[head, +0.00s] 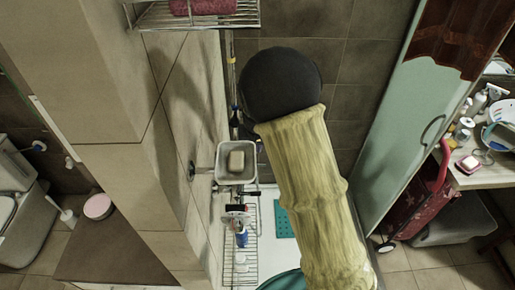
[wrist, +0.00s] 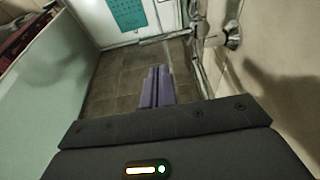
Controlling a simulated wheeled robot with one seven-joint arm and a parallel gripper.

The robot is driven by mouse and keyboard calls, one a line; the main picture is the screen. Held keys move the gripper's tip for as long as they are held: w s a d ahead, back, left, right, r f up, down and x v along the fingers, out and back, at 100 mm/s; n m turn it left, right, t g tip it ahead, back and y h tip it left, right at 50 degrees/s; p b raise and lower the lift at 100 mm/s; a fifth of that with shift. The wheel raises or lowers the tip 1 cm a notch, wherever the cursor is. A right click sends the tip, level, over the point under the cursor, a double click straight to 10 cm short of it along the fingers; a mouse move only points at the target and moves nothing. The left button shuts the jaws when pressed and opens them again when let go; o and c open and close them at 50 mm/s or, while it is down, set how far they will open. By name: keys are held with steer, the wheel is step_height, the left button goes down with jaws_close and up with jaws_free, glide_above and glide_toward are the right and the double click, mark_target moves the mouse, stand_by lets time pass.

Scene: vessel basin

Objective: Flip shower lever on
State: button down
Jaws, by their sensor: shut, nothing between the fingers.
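A round chrome fixture that looks like the shower control (wrist: 233,40) sits on the beige wall, upper right in the wrist view. A small dark metal knob or lever (head: 191,171) shows on the left wall in the head view; I cannot tell whether they are the same part, nor its on or off position. My gripper (wrist: 154,72) has its purple fingers together and empty, pointing into the shower space. The fixture is beyond and to the right of the fingertips, apart from them. In the head view my arm's dark end hides the gripper.
Chrome bars (wrist: 166,38) run beyond the fingers, near the fixture. A soap tray (head: 222,180) and wire rack (head: 252,245) stand left of my arm. A teal mat (head: 285,220) lies on the white shower floor. A pale green door panel (head: 405,125) stands right.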

steer(key=p+x, duration=0.2)
steer(key=x, duration=0.6)
steer(key=shift+a+f+p, duration=0.2)
steer(key=shift+f+p, duration=0.15)
steer(key=shift+s, duration=0.1)
